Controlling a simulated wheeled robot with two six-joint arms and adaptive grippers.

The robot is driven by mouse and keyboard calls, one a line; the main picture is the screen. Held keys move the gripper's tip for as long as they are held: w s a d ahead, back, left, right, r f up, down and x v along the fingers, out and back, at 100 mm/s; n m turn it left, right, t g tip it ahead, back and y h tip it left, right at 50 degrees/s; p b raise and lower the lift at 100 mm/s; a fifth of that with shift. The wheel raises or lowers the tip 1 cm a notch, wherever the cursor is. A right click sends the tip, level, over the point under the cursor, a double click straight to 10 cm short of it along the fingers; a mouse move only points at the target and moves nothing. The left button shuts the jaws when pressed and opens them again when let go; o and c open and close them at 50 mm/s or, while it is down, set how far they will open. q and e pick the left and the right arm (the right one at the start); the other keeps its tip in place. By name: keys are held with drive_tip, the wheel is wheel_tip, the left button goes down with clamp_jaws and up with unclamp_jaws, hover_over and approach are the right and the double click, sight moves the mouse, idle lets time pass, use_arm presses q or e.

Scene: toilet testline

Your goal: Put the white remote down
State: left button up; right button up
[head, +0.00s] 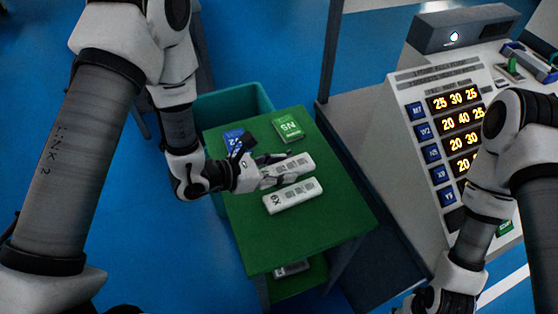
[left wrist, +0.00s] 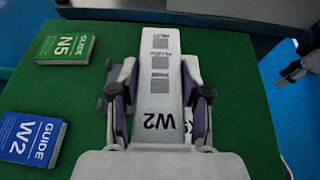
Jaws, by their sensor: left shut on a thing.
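A white remote marked W2 (left wrist: 161,75) is between the fingers of my left gripper (left wrist: 157,92), which is shut on it. In the head view the held remote (head: 297,166) is at or just above the green table (head: 262,245); I cannot tell whether it touches. A second white remote (head: 292,196) lies on the table just in front of it. In the left wrist view that second one is almost wholly hidden behind the gripper. My right arm is at the right of the head view, but its gripper's fingers cannot be made out.
A green N5 guide card (head: 288,127) and a blue W2 guide card (head: 233,139) lie on the table. A teal bin (head: 230,101) stands behind it. A console with lit numbers (head: 408,92) is at the right. The table's front part is clear.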

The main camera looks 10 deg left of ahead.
sight(279, 162)
use_arm(q)
drive_tip(key=w, duration=0.1)
drive_tip(key=w+a, duration=0.1)
drive_tip(key=w, duration=0.1)
drive_tip(key=w+p, duration=0.1)
drive_tip(key=w, duration=0.1)
drive_tip(key=shift+w+a+f, duration=0.1)
drive_tip(key=shift+a+f, duration=0.05)
drive_tip(key=shift+a, duration=0.15)
wheel_tip(279, 162, down, 3)
drive_tip(key=shift+f+p, duration=0.15)
drive_tip(key=shift+p, duration=0.25)
drive_tip(key=shift+f, duration=0.35)
drive_tip(key=o, duration=1.2)
